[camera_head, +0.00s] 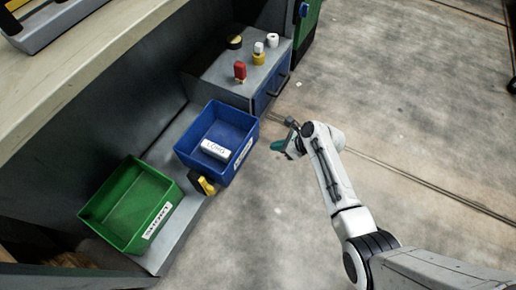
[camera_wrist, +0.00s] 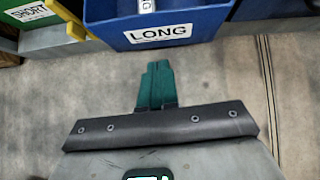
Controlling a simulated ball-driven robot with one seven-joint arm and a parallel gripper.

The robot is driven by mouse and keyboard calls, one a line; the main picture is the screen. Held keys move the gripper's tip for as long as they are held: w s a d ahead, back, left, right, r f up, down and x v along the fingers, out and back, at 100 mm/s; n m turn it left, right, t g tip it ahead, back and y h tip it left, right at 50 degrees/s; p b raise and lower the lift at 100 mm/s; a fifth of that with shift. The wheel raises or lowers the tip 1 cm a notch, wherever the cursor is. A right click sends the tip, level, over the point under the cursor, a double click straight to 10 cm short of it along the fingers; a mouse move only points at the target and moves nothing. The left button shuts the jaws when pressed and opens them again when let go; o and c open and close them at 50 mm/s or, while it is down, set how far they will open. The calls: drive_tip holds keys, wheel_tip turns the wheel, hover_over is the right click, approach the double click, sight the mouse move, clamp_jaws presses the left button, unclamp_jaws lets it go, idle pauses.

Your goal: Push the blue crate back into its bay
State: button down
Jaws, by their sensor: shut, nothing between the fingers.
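The blue crate (camera_head: 243,124) stands on a low grey shelf under the workbench, its front part sticking out past the shelf edge. A white block marked LONG lies inside it. Its front label reading LONG (camera_wrist: 160,33) faces me in the wrist view. My gripper (camera_head: 277,146) is just in front of the crate's front wall, to its right in the head view. In the wrist view my gripper's teal fingers (camera_wrist: 157,66) are together and empty, pointing at the crate, apparently with a small gap below its front wall. Contact cannot be told.
A green crate (camera_head: 107,199) labelled SHORT stands left of the blue crate on the shelf (camera_head: 172,250). A yellow and black piece (camera_head: 207,186) sits at the shelf edge between them. A blue drawer unit (camera_head: 262,101) with small items on top stands beyond. The floor at right is clear.

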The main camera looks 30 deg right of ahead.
drive_tip(key=b, duration=0.6)
approach(244, 146)
wheel_tip(244, 146, down, 4)
drive_tip(key=shift+w+a+r+b, duration=0.15)
drive_tip(key=shift+w+a+b, duration=0.4)
drive_tip(key=shift+w+a, duration=0.2)
drive_tip(key=shift+w+a+r+b, duration=0.2)
drive_tip(key=shift+w+a+b, duration=0.35)
drive_tip(key=shift+w+a, duration=0.2)
